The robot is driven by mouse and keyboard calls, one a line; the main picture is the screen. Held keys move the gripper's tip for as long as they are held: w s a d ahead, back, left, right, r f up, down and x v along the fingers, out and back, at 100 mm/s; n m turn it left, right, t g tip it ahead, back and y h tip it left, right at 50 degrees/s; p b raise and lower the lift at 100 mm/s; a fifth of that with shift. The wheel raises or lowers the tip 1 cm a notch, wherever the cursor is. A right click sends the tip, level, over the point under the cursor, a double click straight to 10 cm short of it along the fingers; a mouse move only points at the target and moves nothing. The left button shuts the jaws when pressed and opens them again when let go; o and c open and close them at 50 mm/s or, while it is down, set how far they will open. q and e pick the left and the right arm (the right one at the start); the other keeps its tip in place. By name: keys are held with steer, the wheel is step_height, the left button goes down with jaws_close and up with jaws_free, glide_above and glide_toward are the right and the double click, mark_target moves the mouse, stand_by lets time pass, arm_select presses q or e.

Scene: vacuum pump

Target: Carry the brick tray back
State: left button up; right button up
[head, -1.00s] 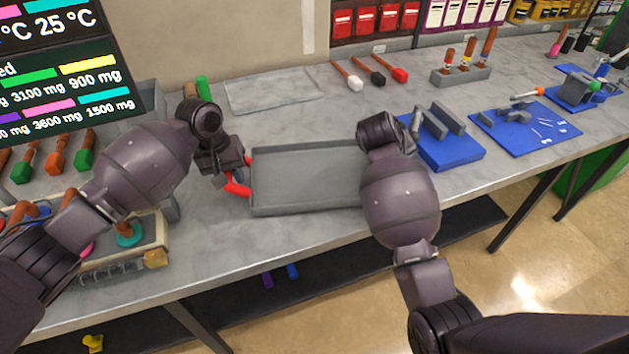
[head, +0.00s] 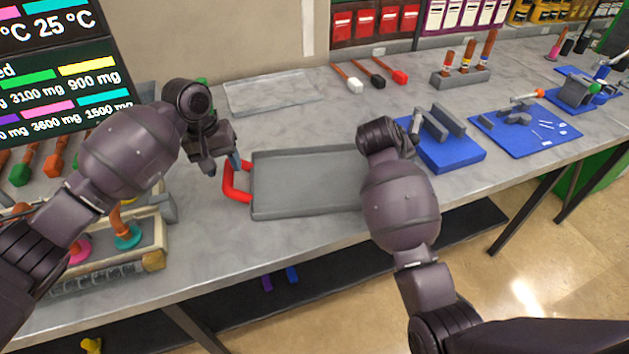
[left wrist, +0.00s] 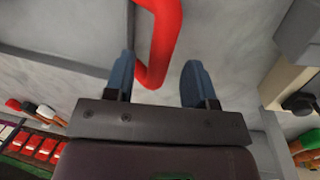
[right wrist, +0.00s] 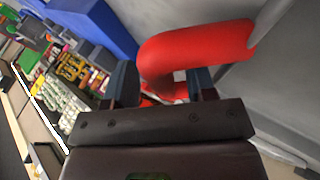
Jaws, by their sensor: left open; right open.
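The grey brick tray (head: 305,182) lies flat on the workbench and looks empty. Its red left handle (head: 230,182) is in plain view in the head view. My left gripper (head: 222,166) is open just above and beside that handle. In the left wrist view the red handle (left wrist: 160,45) shows between and beyond the open blue fingertips (left wrist: 158,82). My right gripper (right wrist: 168,88) is open at the tray's right end, its fingers on either side of the red right handle (right wrist: 195,50). In the head view my right arm hides that handle.
A box with coloured pieces (head: 120,250) stands at the left. The bench front edge is just before the tray.

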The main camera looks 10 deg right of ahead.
arm_select(q)
step_height(320, 180, up, 7)
steer(key=a, duration=0.1)
steer(key=shift+a+f, duration=0.15)
arm_select(e)
steer(key=v, duration=1.2)
